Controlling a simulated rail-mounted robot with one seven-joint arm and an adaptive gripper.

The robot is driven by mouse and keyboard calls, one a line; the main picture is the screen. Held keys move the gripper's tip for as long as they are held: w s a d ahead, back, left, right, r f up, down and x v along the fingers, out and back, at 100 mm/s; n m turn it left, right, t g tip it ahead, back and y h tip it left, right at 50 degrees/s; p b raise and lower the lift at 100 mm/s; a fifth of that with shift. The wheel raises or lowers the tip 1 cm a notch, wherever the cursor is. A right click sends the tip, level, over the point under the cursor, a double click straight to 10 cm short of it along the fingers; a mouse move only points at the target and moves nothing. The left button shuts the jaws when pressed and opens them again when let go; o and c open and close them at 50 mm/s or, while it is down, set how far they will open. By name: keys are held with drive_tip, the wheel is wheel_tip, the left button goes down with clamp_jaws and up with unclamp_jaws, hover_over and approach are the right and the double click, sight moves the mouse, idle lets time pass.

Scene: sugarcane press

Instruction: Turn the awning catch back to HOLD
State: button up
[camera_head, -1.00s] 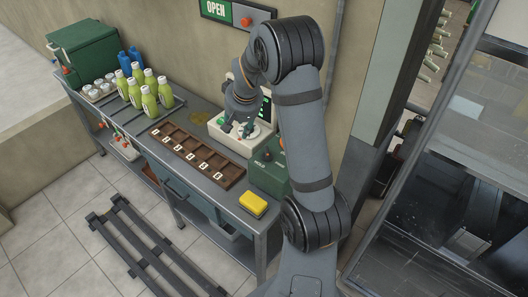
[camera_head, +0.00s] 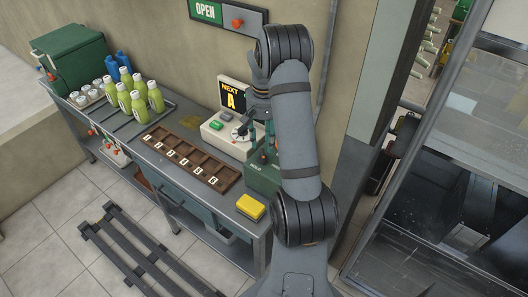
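A dark green box (camera_head: 262,180) with small pale lettering that seems to read HOLD stands at the right end of the bench. I take it to carry the awning catch, but the catch and its setting are hidden or too small to make out. My gripper (camera_head: 254,133) is at the right side of the cream machine, close to the upper edge of the green box. My arm covers the right part of the box. The fingers are small and partly hidden, so their opening and any contact are unclear.
The cream machine (camera_head: 214,131) has a screen (camera_head: 233,95) reading NEXT A. A compartmented wooden tray (camera_head: 190,158), yellow sponge (camera_head: 250,207) and green bottles (camera_head: 140,108) stand on the bench. An OPEN sign (camera_head: 206,11) with a red knob (camera_head: 237,22) hangs above.

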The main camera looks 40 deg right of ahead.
sight(263, 156)
wheel_tip(263, 156, down, 6)
drive_tip(key=shift+f+p, duration=0.1)
drive_tip(key=shift+p, duration=0.35)
drive_tip(key=shift+c, duration=1.3)
clamp_jaws()
